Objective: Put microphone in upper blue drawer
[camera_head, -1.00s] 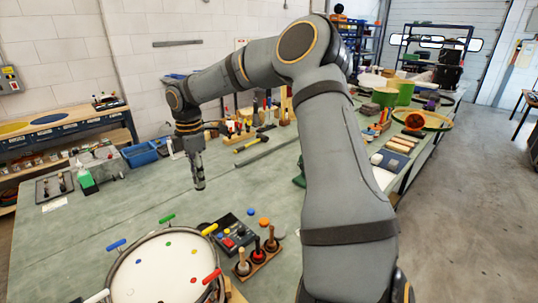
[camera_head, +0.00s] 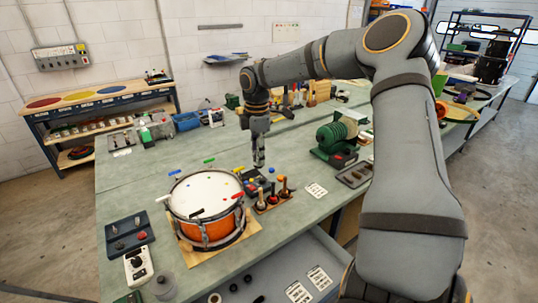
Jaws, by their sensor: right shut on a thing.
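My right gripper (camera_head: 259,147) hangs pointing down above the bench, behind the drum. It is shut on a slim dark thing, which I take to be the microphone (camera_head: 259,161); it is small and partly hidden by the fingers. An open grey-blue drawer (camera_head: 290,262) sticks out under the bench's front edge, with white label cards and small dark round parts in it. Dark blue drawer fronts (camera_head: 100,104) also show on the wooden shelf unit at the back left. I cannot tell which is the upper blue drawer. My left gripper is not in view.
A blue bin (camera_head: 186,121) is at the back.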

